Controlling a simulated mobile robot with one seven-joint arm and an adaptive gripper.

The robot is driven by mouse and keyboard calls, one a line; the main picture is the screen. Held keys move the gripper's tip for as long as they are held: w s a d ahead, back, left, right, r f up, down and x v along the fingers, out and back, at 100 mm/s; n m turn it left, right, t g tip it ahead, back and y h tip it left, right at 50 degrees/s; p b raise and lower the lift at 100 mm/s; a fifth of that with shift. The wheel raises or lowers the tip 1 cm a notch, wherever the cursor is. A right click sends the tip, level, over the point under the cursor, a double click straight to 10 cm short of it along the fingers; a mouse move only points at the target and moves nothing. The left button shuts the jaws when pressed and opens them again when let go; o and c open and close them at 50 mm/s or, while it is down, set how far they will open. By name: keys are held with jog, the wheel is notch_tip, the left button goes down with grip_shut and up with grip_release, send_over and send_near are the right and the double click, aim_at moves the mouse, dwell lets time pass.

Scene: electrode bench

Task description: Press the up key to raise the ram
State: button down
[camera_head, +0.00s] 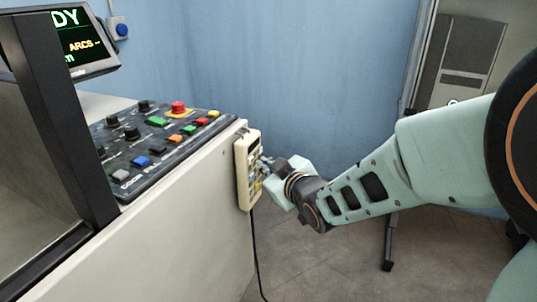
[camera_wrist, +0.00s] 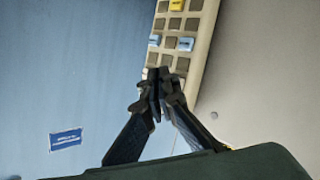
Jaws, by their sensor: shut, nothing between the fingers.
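A cream handheld keypad (camera_head: 243,182) hangs on the right end of the grey cabinet, with a dark cable below it. In the wrist view the keypad (camera_wrist: 204,50) shows rows of grey keys, a yellow key (camera_wrist: 176,5) at the top and two blue keys, one (camera_wrist: 185,44) at the right and one (camera_wrist: 154,40) at the left. The key labels are too small to read, so I cannot tell which is the up key. My gripper (camera_head: 264,162) is shut and empty at the keypad's face. Its fingertips (camera_wrist: 158,77) overlap the lower keys; contact cannot be told.
A sloped control panel (camera_head: 130,164) with coloured buttons and black knobs tops the cabinet (camera_head: 190,225). A screen (camera_head: 82,40) stands at the upper left. A blue wall (camera_head: 290,70) is behind. The floor right of the cabinet is open, apart from a dark stand leg (camera_head: 388,245).

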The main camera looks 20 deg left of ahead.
jog(key=shift+a, duration=0.15)
jog(key=shift+a+b, duration=0.25)
jog(key=shift+b, duration=0.15)
